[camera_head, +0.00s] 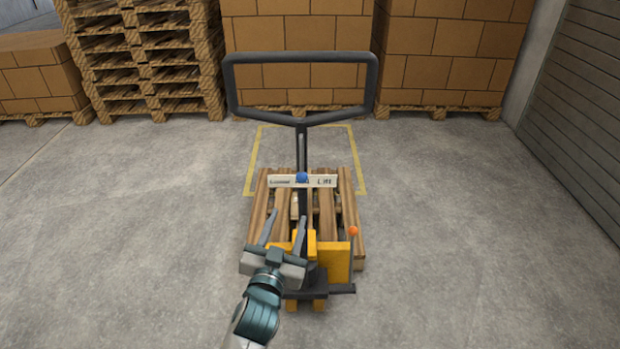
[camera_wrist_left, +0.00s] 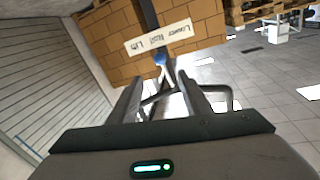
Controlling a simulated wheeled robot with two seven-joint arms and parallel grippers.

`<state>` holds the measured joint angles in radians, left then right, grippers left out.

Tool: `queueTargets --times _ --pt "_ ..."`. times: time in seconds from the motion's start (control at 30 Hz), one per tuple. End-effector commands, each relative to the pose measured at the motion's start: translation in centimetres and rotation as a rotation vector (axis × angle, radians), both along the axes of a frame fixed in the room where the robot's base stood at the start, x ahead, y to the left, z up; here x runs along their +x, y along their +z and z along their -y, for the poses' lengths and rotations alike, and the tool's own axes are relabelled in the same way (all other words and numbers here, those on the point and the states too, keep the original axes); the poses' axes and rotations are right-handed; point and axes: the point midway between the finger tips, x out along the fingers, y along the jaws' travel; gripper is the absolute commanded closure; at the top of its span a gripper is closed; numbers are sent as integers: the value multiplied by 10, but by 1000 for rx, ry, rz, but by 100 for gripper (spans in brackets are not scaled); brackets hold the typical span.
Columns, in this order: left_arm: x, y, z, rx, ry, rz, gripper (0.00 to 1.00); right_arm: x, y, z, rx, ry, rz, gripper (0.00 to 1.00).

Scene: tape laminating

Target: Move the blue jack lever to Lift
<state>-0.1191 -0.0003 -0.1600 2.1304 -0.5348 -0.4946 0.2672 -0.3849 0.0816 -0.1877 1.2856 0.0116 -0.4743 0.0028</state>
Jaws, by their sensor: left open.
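The blue jack lever knob (camera_head: 301,176) sits in front of the dark handle column, near the middle of a pale label plate (camera_head: 324,181). "Lift" is at the plate's right end in the head view. In the left wrist view the blue knob (camera_wrist_left: 160,58) lies just beyond the fingertips, below the label plate (camera_wrist_left: 140,43). My left gripper (camera_head: 285,218) is open, with nothing visible between its fingers, short of the knob and slightly left of it. Its two fingers also show in the left wrist view (camera_wrist_left: 160,80). My right gripper is not in view.
The pallet jack's yellow body (camera_head: 333,262) carries an orange-tipped lever (camera_head: 353,231) at right. A wooden pallet (camera_head: 258,215) lies around the column, and a dark loop handle (camera_head: 300,57) rises above. Boxes (camera_head: 445,55) and stacked pallets (camera_head: 150,65) stand behind. Floor at both sides is clear.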

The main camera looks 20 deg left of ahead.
Motion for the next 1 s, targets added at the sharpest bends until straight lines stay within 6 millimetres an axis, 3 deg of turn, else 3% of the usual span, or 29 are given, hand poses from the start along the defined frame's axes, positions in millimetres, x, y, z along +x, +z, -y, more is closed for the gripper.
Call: queueTargets --times 0.47,0.67,1.0 --pt "13 -1 0 1 -2 -1 56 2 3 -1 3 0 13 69" --pt "39 0 -3 1 -2 -1 56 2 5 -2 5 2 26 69" --pt "100 0 -8 1 -2 -1 56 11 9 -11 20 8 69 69"
